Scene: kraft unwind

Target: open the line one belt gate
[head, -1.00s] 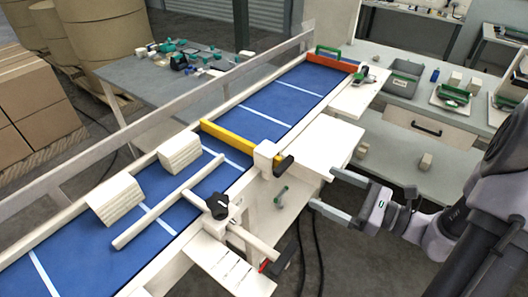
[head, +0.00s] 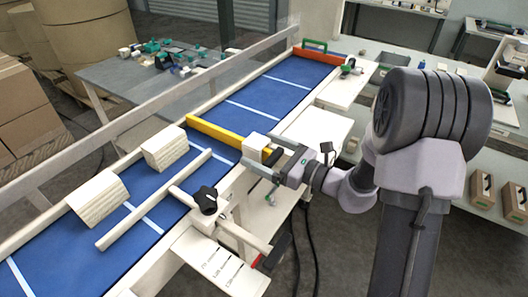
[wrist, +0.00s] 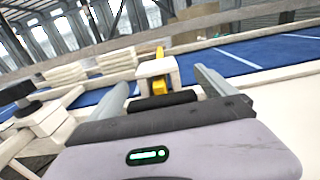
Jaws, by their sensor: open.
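The belt gate is a yellow bar (head: 216,132) lying across the blue belt (head: 255,105), with a cream block (head: 257,145) at its near end. A black handle (head: 272,157) sticks out of the block towards me. My gripper (head: 261,153) is open at the belt's near edge, its fingers either side of the block and handle. In the wrist view, the cream block (wrist: 158,70) and black handle (wrist: 163,99) lie between the spread fingers (wrist: 162,86). The yellow bar (wrist: 160,84) shows behind. I cannot tell whether a finger touches the handle.
Two cream ribbed blocks (head: 97,198) sit on the belt left of the gate. A cream guide rail with a black knob (head: 206,200) lies nearer. An orange bar (head: 320,56) crosses the belt's far end. A white side shelf (head: 318,127) adjoins the belt.

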